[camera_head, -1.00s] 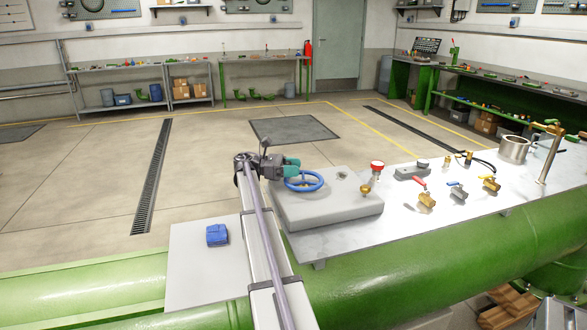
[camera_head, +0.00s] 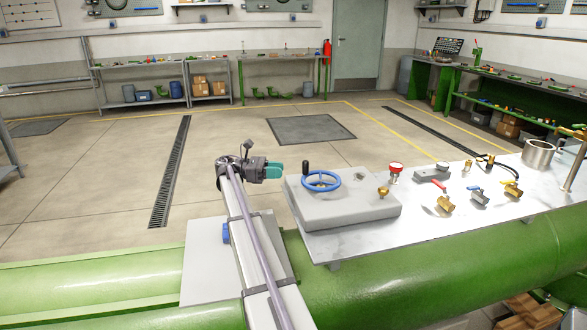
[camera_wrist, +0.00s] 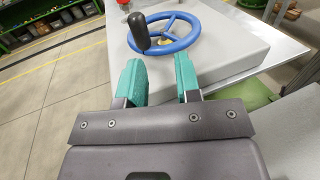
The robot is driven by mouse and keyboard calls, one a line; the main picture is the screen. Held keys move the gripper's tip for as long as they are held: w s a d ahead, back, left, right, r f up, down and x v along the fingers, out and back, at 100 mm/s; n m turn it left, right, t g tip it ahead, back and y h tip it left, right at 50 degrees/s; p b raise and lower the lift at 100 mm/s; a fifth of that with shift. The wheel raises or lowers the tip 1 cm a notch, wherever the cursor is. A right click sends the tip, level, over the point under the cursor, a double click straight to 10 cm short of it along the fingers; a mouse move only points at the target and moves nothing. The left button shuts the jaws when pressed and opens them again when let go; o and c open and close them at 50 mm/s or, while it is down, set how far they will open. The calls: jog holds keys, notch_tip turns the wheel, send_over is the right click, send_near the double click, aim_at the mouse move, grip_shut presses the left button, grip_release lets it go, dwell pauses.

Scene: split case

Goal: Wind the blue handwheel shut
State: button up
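The blue handwheel (camera_head: 321,181) lies flat on top of a grey box (camera_head: 345,209) at the left end of the metal bench. It has a black upright knob (camera_head: 306,168) on the left part of its rim. In the wrist view the wheel (camera_wrist: 183,45) and its knob (camera_wrist: 139,31) stand ahead of my fingers, with a brass hub in the middle. My gripper (camera_head: 275,170) is to the left of the wheel, apart from it. In the wrist view its two teal fingers (camera_wrist: 160,80) are spread with nothing between them.
A red-topped gauge or valve (camera_head: 396,168) and several brass valves (camera_head: 444,203) stand right of the box. A steel pot (camera_head: 538,152) is farther right. A blue item (camera_head: 226,233), partly hidden by my arm, lies on the grey plate (camera_head: 200,262) at left.

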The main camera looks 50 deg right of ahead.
jog(key=s+a+n+t+h, duration=0.1)
jog(key=a+t, duration=0.1)
jog(key=a, duration=0.1)
jog(key=s+a+n+t+h, duration=0.2)
jog(key=a, duration=0.1)
jog(key=s+a+n+t+h, duration=0.1)
jog(key=a+n+t+h, duration=0.1)
jog(key=a, duration=0.1)
jog(key=shift+s+a+r, duration=0.1)
jog(key=shift+s+a, duration=0.05)
jog(key=shift+a, duration=0.05)
jog(key=shift+c, duration=1.4)
jog(key=n+t, duration=0.1)
jog(key=n+t+h, duration=0.1)
jog(key=t, duration=0.1)
jog(key=shift+a, duration=0.25)
jog(key=shift+c, duration=0.8)
jog(key=shift+w+d+n+t+h, duration=0.15)
jog(key=shift+w+d+n+t, duration=0.15)
jog(key=shift+w+t, duration=0.25)
jog(key=shift+w+d+n+t+h, duration=0.15)
jog(key=shift+w+n+t, duration=0.2)
jog(key=shift+w, duration=0.25)
grip_shut()
send_over(297, 186)
jog(key=shift+a, duration=0.15)
jog(key=shift+m+g, duration=0.25)
jog(key=shift+g, duration=0.05)
